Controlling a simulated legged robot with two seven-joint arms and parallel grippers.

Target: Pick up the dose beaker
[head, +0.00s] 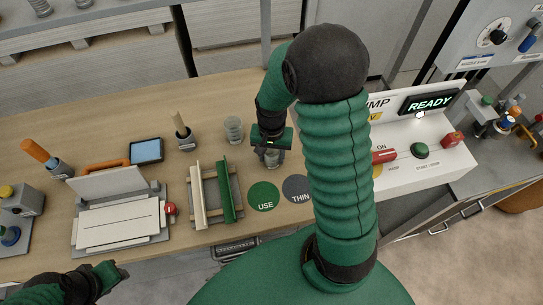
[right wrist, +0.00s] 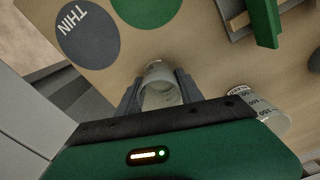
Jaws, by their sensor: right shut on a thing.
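The dose beaker (right wrist: 160,85), a small clear cup, stands between the two dark fingers of my right gripper (right wrist: 158,92) in the right wrist view. The fingers are shut on its sides. In the head view the right gripper (head: 271,150) is at the middle of the wooden table, and the beaker (head: 273,159) shows partly below it. I cannot tell whether its base touches the table. My left gripper (head: 108,275) is at the lower left, off the table's front edge; its jaws are not clear.
A second clear beaker with markings (head: 234,130) stands close left of the right gripper. The green USE disc (head: 263,196) and grey THIN disc (head: 297,188) lie in front. A rack with a green bar (head: 226,190) is at left, the white pump panel (head: 440,150) at right.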

